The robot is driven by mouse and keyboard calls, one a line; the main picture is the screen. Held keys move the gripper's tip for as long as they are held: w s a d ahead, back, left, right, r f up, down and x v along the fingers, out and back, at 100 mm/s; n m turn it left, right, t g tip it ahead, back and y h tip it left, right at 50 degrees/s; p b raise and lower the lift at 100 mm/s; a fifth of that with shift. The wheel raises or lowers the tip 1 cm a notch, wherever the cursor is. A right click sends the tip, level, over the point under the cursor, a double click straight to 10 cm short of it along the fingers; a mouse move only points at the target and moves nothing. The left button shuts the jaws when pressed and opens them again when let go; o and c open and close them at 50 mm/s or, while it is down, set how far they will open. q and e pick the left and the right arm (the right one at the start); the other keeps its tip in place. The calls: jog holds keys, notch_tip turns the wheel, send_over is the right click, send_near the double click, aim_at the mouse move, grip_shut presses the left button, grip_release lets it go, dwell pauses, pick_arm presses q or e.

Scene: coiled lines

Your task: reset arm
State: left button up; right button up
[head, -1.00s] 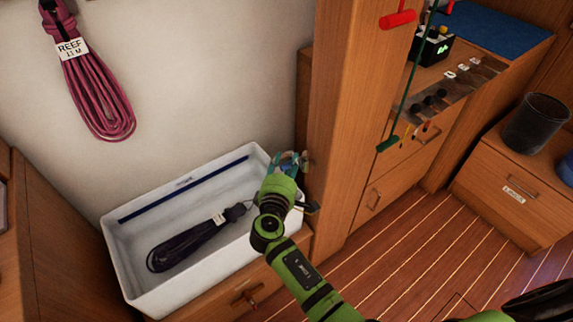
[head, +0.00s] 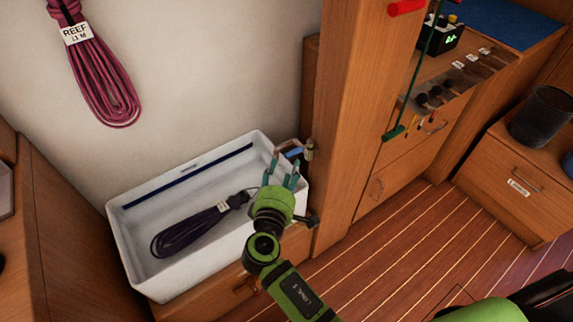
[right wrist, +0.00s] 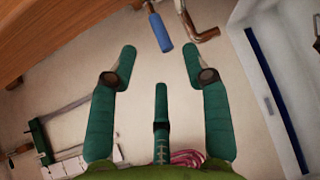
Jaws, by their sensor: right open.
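My right gripper (head: 283,172) is over the right end of the white bin (head: 135,262), with its fingers spread and pointing toward the wall. My left gripper is not in view.
A purple-red coil (head: 98,75) tagged REEF hangs on the wall. A wooden post (head: 350,120) stands right of the bin. A blue-handled tool (right wrist: 160,32) and a metal hook (right wrist: 200,35) are beyond the fingertips. The wooden floor (head: 400,245) at right is clear.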

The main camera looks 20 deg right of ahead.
dwell(0.4)
jog(key=s+d+f+m+g+y+p, duration=0.1)
jog(key=s+f+g+y, duration=0.45)
jog(key=f, duration=0.85)
jog(key=s+f+g+p, duration=0.1)
jog(key=s+f+g, duration=0.1)
jog(key=s+f, duration=0.95)
jog(key=s+d+f+m+g, duration=0.2)
jog(key=s+f, duration=0.3)
jog(key=s, duration=0.3)
jog(key=s+d+f+m+g+y+p, duration=0.1)
jog(key=s+d+f+m, duration=0.3)
jog(key=s, duration=0.5)
jog(key=s+d+f+m+g+y, duration=0.1)
jog(key=s+d+f+m+g, duration=0.2)
jog(key=s+f, duration=0.4)
jog(key=shift+s+d+f+m+p, duration=0.25)
jog(key=shift+s+f+m+p, duration=0.05)
jog(key=shift+s+m, duration=0.6)
